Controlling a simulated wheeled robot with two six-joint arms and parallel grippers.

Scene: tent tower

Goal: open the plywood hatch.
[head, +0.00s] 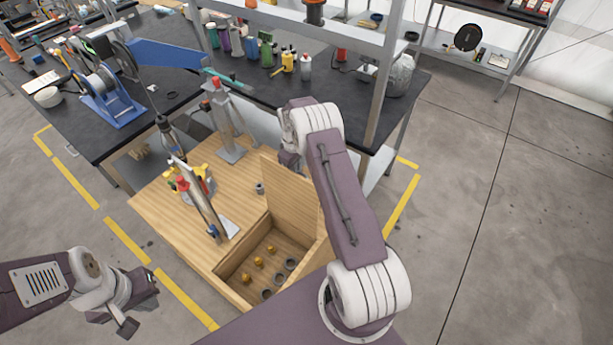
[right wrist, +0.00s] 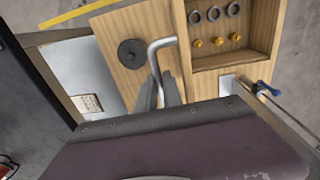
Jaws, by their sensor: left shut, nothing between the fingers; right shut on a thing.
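The plywood hatch (head: 290,194) stands raised at the far edge of an open compartment in the wooden bench top. In the right wrist view the hatch (right wrist: 181,40) shows nearly edge-on beside the compartment. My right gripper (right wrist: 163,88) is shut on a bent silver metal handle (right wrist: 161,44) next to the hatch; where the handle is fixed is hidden. In the head view my right gripper is mostly hidden behind my arm and the hatch. My left gripper (head: 128,318) is shut and empty at the lower left, away from the bench.
The compartment (head: 228,266) holds several brass knobs (head: 259,262) and dark rings (head: 278,279). Toggle clamps (head: 205,200) stand on the bench left of it. A dark disc (right wrist: 132,53) lies on the plywood near the handle. Black worktables (head: 345,105) stand behind. Floor at right is clear.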

